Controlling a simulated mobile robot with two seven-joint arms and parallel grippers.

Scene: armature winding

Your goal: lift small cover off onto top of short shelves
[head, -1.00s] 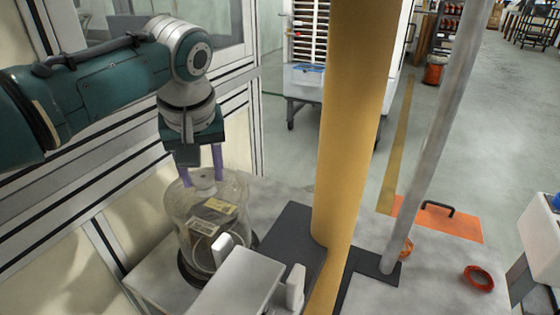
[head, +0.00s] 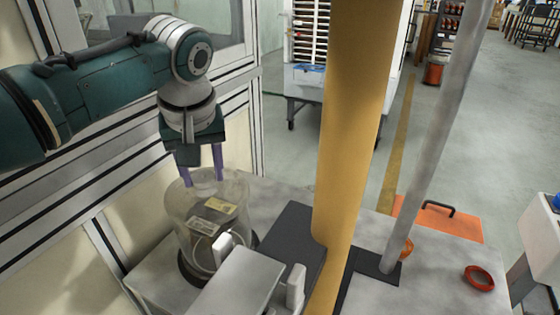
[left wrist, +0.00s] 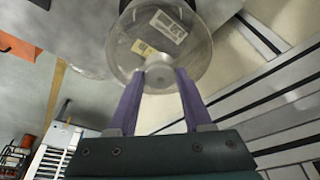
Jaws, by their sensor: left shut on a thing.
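The small cover (head: 205,213) is a clear cylinder with two pale labels. It stands upright over a dark round base on the grey bench at the lower left of the head view. My left gripper (head: 204,181) points down at the top of the cover, its purple fingers shut on its top knob. In the left wrist view the fingertips (left wrist: 160,72) meet the top of the cover (left wrist: 150,55) from both sides. The cover shows no clear gap from its base. I cannot make out the short shelves for certain. My right gripper is not in view.
A yellow column (head: 350,130) and a grey slanted pole (head: 435,140) rise right of the cover. Grey blocks (head: 235,283) stand close in front of it. A framed wall (head: 60,200) is close on the left.

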